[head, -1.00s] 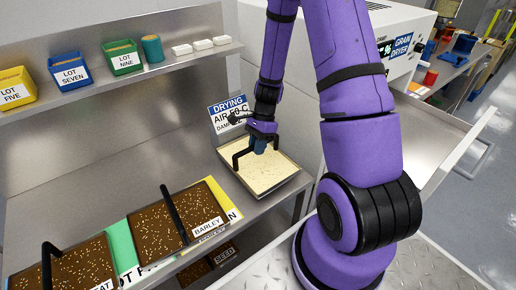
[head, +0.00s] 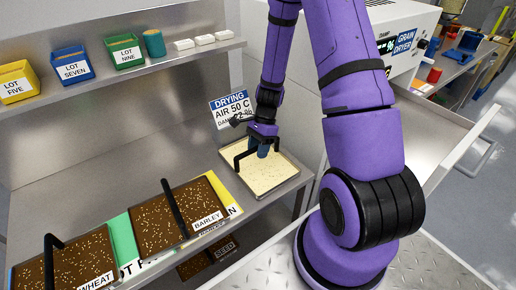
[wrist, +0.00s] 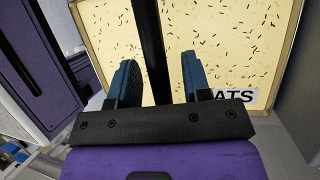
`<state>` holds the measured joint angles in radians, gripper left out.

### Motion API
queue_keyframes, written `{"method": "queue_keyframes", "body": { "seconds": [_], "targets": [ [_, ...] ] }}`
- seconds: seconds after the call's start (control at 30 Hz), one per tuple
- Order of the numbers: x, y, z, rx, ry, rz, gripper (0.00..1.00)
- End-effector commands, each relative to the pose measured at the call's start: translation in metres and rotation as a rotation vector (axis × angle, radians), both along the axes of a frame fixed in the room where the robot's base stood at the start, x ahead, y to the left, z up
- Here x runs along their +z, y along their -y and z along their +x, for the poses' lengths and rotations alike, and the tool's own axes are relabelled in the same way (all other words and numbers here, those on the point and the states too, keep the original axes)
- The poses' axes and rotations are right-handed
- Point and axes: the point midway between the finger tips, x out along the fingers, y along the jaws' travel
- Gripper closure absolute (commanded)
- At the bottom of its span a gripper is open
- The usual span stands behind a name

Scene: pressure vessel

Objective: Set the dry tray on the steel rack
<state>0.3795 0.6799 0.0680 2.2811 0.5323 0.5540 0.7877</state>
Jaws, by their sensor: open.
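The pale-grain tray (head: 285,178) sits at the right end of the steel bench (head: 90,170), below the drying sign. Its label, partly cut off, ends in "ATS" in the wrist view (wrist: 236,97), and a black handle bar (wrist: 150,45) crosses above the grain. My gripper (head: 258,153) is over this tray. In the wrist view my gripper (wrist: 157,72) has its two blue fingers apart, one on each side of the bar, not closed on it. Two dark-grain trays, barley (head: 187,212) and wheat (head: 70,268), stand at the front left. I cannot tell which surface is the steel rack.
An upper shelf (head: 120,72) carries yellow, blue and green lot bins, a teal cup and white blocks. The drying sign (head: 232,108) stands behind the pale tray. A white grain dryer (head: 410,25) is at the back right. A lower shelf holds a seed tray (head: 210,262). The bench behind the dark trays is clear.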

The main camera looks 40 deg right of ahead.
Motion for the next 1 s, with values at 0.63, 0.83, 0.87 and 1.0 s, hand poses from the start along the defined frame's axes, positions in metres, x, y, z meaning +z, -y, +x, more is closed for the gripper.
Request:
{"method": "queue_keyframes", "body": {
  "seconds": [0.63,0.83,0.87,1.0],
  "targets": [
    [0.089,0.036,0.017,0.000,0.003,-0.002,0.56],
    [0.107,0.044,0.021,0.000,0.002,-0.001,0.56],
    [0.109,0.045,0.021,0.001,0.001,0.000,0.56],
    [0.123,0.042,0.021,0.036,0.026,-0.007,0.56]
  ]
}}
